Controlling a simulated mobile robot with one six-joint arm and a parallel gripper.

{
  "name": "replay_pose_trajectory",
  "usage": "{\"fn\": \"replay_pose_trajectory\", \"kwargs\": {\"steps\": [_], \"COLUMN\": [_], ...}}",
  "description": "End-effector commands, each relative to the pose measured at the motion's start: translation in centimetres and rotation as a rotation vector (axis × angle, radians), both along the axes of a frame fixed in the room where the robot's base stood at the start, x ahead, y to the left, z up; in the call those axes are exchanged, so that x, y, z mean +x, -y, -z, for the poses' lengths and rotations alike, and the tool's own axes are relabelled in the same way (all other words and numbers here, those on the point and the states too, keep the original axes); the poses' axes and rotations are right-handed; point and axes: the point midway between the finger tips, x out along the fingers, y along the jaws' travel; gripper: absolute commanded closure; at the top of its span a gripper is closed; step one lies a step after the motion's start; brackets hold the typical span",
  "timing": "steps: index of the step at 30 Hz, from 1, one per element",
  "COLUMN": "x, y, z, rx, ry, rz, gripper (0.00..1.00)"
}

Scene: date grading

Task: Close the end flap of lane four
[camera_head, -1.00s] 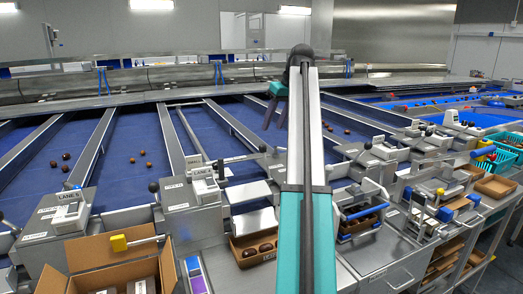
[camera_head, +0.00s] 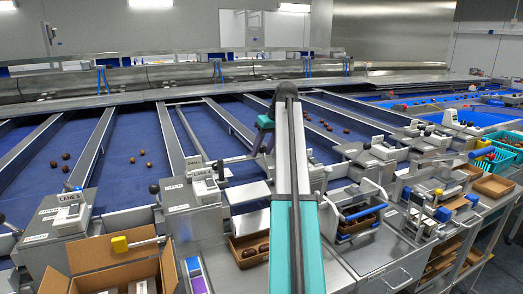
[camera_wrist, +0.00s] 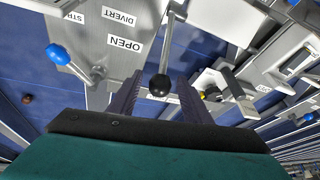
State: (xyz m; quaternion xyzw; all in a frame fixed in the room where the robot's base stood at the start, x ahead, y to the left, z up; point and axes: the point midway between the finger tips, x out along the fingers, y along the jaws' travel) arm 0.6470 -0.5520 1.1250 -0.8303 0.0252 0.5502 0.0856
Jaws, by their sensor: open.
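Lane four's control box (camera_head: 205,183), a grey housing with a LANE 4 plate, stands at the lane's front end. A rod lever with a black ball knob runs right from it to my gripper (camera_head: 259,150). In the wrist view, the black ball knob (camera_wrist: 160,85) lies in line between the two dark fingers of my open gripper (camera_wrist: 158,95). Whether they touch it I cannot tell. The box face (camera_wrist: 95,30) there bears OPEN and DIVERT labels. A lever with a blue knob (camera_wrist: 57,54) is left of it. I cannot make out the flap itself clearly.
A neighbouring control box (camera_head: 65,215) stands left; more boxes and levers crowd the right. A cardboard carton (camera_head: 115,262) and a tray of dates (camera_head: 236,256) stand at the front. Dates lie on the blue belts (camera_head: 125,150). Room above the belts is free.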

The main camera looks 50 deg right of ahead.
Motion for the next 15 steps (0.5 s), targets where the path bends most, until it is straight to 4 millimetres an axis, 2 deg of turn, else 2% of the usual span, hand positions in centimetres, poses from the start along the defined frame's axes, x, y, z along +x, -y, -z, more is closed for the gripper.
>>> {"fn": "replay_pose_trajectory", "kwargs": {"steps": [11, 15], "x": [0.22, 0.22], "y": [-0.09, -0.1], "z": [0.39, 0.39], "rx": [0.0, 0.0], "ry": [0.0, 0.0], "rz": [-0.001, -0.001], "gripper": [0.56, 0.78]}}
